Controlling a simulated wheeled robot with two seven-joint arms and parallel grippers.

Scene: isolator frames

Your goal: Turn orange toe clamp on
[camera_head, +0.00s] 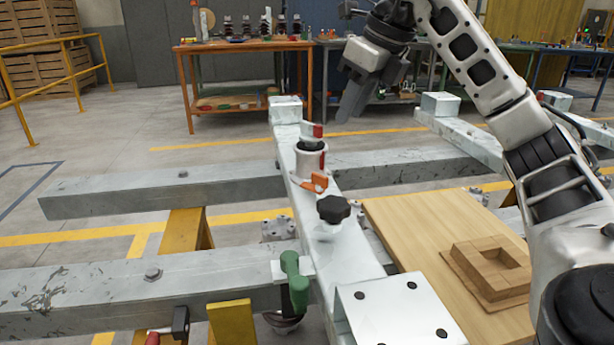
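The orange toe clamp (317,182) is a small orange piece on the pale metal beam that runs away from me in the middle of the view. It sits just in front of a white cylinder (310,157) with a red-and-grey top. My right gripper (352,104) hangs above and beyond the clamp, a little to its right, pointing down and left. It is apart from the clamp, and nothing shows in its grip. Its fingers overlap from this angle, so their opening is unclear. My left gripper is out of view.
On the same beam are a black knob (333,209) and a green clamp (293,281). A wooden board (420,240) with a wooden block frame (488,266) lies to the right. Grey crossbeams (110,190) extend left. An orange workbench (245,46) stands behind.

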